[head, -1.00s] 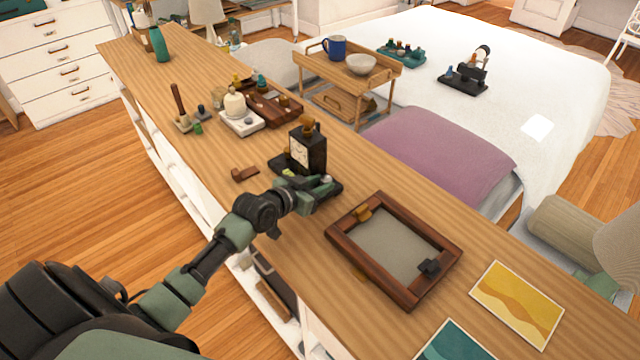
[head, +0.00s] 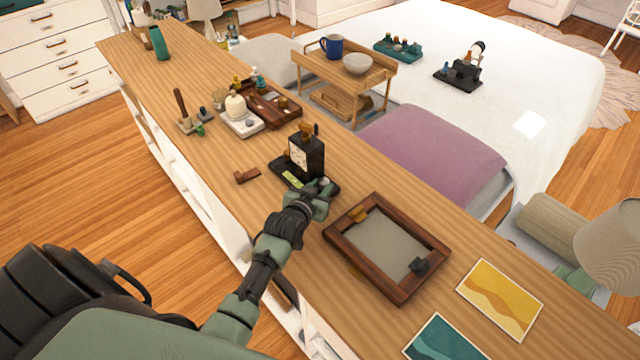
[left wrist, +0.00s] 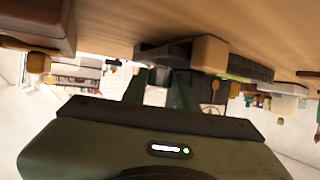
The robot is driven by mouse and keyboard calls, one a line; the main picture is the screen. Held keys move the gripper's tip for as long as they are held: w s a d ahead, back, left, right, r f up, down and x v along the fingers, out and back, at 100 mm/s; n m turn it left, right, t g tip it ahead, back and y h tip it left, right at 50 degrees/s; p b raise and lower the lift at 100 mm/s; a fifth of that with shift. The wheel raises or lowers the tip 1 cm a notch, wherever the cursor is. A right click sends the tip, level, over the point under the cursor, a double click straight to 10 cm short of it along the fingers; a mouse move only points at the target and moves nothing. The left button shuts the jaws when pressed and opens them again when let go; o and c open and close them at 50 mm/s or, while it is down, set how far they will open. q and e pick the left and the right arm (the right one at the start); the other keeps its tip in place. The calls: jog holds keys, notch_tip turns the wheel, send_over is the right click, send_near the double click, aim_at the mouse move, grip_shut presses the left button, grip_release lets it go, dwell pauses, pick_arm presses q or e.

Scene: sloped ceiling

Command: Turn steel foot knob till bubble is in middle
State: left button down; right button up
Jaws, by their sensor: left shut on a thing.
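A dark clock-like instrument (head: 305,155) with a pale face stands upright on a black base (head: 281,172) on the long wooden counter. A yellow-green level vial (head: 292,180) lies along the base's front; its bubble is too small to make out. My left gripper (head: 324,187) is at the base's right end, shut on the small steel foot knob (head: 324,181), which is mostly hidden by the fingers. In the left wrist view, tilted over, my left fingers (left wrist: 160,92) reach to the base's edge. My right gripper is not in view.
A wooden frame (head: 335,243) with a grey panel lies just right of my gripper. A small brown wooden piece (head: 247,175) lies left of the instrument. Yellow (head: 500,299) and teal (head: 447,341) cards lie nearer. Bare counter runs between these things.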

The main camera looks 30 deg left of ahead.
pick_arm(q)
jog(key=shift+r, duration=0.1)
jog(key=c, duration=1.5)
grip_release()
jog(key=shift+o, duration=0.7)
jog(key=shift+w, duration=0.1)
jog(key=shift+b+v, duration=0.55)
jog(key=shift+v, duration=3.35)
